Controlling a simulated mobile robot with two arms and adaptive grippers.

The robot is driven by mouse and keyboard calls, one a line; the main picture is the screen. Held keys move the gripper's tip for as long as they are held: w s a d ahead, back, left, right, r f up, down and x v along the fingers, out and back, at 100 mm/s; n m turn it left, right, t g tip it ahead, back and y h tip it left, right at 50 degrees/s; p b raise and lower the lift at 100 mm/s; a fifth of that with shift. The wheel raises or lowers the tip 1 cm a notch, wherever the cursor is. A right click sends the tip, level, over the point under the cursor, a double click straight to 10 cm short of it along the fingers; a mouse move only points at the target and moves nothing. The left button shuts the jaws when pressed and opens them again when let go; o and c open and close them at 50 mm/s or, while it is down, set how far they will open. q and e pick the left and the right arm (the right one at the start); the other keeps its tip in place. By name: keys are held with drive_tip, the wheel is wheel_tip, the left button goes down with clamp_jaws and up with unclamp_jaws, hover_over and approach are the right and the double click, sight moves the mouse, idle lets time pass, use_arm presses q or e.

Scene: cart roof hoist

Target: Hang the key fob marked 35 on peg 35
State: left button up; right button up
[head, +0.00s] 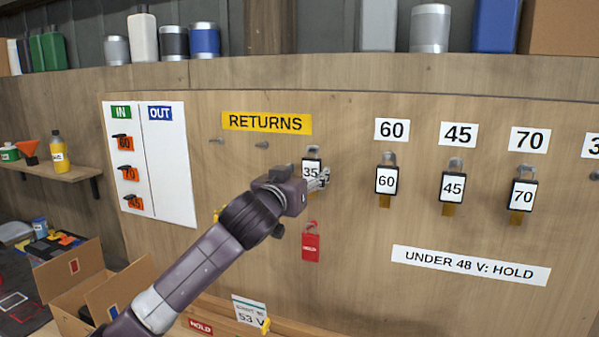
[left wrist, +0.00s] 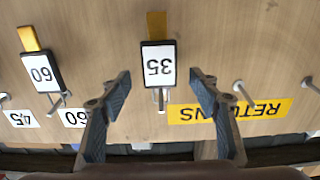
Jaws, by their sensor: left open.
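The key fob marked 35 (head: 311,170) is black-framed with a white face and hangs on a peg under the RETURNS sign. It also shows in the left wrist view (left wrist: 158,66), upside down, with its yellow tag. My left gripper (head: 320,180) is at this fob; its open fingers (left wrist: 160,80) stand apart on either side of it, not closed on it. At the right edge a label beginning with 3 (head: 594,145) is cut off, with an empty peg (head: 595,177) below it. My right gripper is not in view.
Fobs 60 (head: 386,181), 45 (head: 453,187) and 70 (head: 522,195) hang under matching labels. Two bare pegs (head: 262,145) sit left of fob 35. A red tag (head: 311,245) hangs below it. An IN/OUT board (head: 178,170) is at left.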

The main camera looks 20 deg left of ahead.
use_arm(q)
drive_tip(key=shift+w, duration=1.05)
drive_tip(key=shift+c, duration=0.7)
drive_tip(key=c, duration=1.3)
drive_tip(key=shift+r+p, duration=0.4)
drive_tip(key=shift+p, duration=0.25)
drive_tip(key=shift+s, duration=0.1)
drive_tip(key=s, duration=0.2)
drive_tip(key=s+r, duration=0.1)
drive_tip(key=s, duration=0.1)
drive_tip(key=shift+s, duration=0.35)
drive_tip(key=shift+s+a, duration=0.15)
drive_tip(key=shift+s, duration=2.35)
